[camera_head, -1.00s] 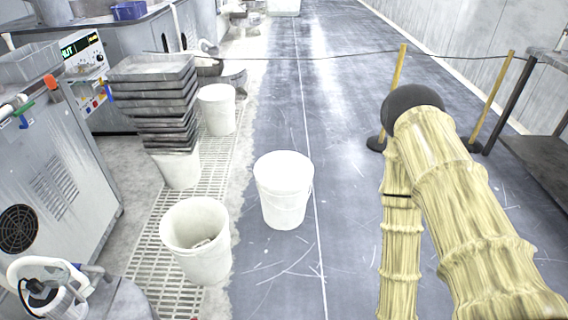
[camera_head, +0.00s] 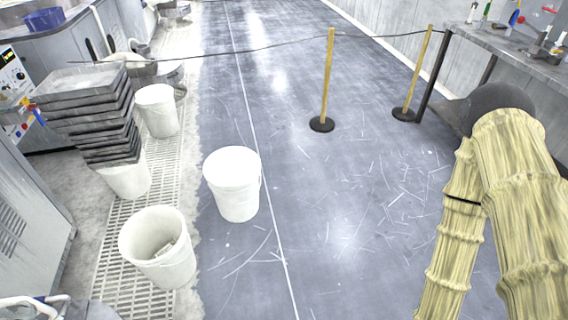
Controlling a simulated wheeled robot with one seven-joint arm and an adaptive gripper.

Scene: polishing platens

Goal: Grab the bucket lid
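The white bucket lid (camera_head: 231,166) sits on top of a white bucket (camera_head: 238,202), which stands upright on the blue-grey floor left of the picture's middle. The lid looks flat and closed on the bucket. My arm, in a yellowish cover, shows at the right side, well apart from the bucket. My gripper is not in the picture, so its state is hidden.
An open white bucket (camera_head: 157,248) with something inside stands on the floor grating (camera_head: 118,280) at left. Grey trays (camera_head: 88,112) are stacked on another bucket, with one more bucket (camera_head: 157,110) behind. Posts (camera_head: 326,80) hold a rope across the floor. A bench (camera_head: 500,45) stands at upper right. The middle floor is clear.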

